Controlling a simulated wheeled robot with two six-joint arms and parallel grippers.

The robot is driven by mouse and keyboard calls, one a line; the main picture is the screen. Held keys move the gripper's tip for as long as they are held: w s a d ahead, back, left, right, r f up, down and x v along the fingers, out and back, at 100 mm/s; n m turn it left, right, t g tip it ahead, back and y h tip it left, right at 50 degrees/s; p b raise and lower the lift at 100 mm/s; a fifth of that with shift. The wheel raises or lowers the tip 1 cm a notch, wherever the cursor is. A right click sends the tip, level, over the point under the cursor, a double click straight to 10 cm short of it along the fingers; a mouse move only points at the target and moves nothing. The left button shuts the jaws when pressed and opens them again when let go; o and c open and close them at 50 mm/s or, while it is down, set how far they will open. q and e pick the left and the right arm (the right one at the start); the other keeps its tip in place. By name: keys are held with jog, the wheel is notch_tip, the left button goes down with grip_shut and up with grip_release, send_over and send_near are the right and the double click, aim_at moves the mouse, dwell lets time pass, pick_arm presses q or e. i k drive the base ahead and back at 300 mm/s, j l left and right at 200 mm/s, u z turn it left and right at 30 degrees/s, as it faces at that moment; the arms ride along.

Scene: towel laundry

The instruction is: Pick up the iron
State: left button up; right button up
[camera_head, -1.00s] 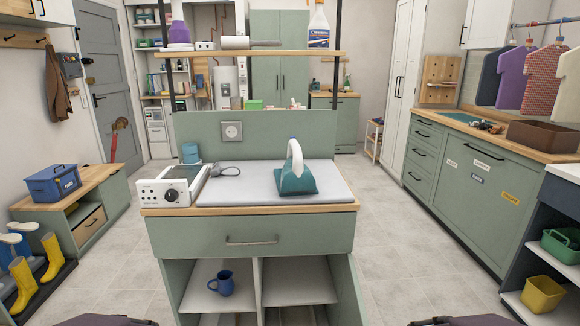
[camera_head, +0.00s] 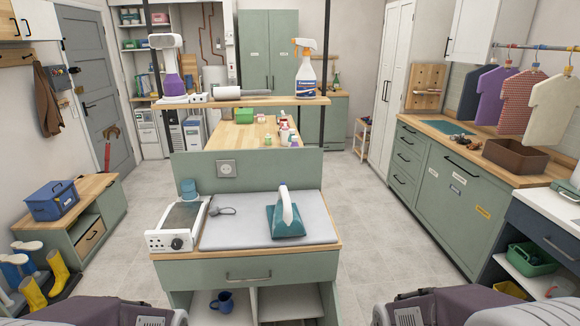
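Parts of my two arms show at the bottom left and bottom right corners, in front of the cabinet. Both of my grippers are outside the picture.
A shelf (camera_head: 260,101) with a spray bottle (camera_head: 305,72) spans above, behind the iron. Floor is clear on both sides of the cabinet.

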aim_at(286, 222)
jog(key=l+u, duration=0.15)
jog(key=l, duration=0.35)
jog(key=k+l+u, duration=0.15)
jog(key=l, duration=0.35)
jog(key=l+u, duration=0.15)
jog(key=l, duration=0.35)
jog(key=k+l+u, duration=0.15)
jog(key=l, duration=0.3)
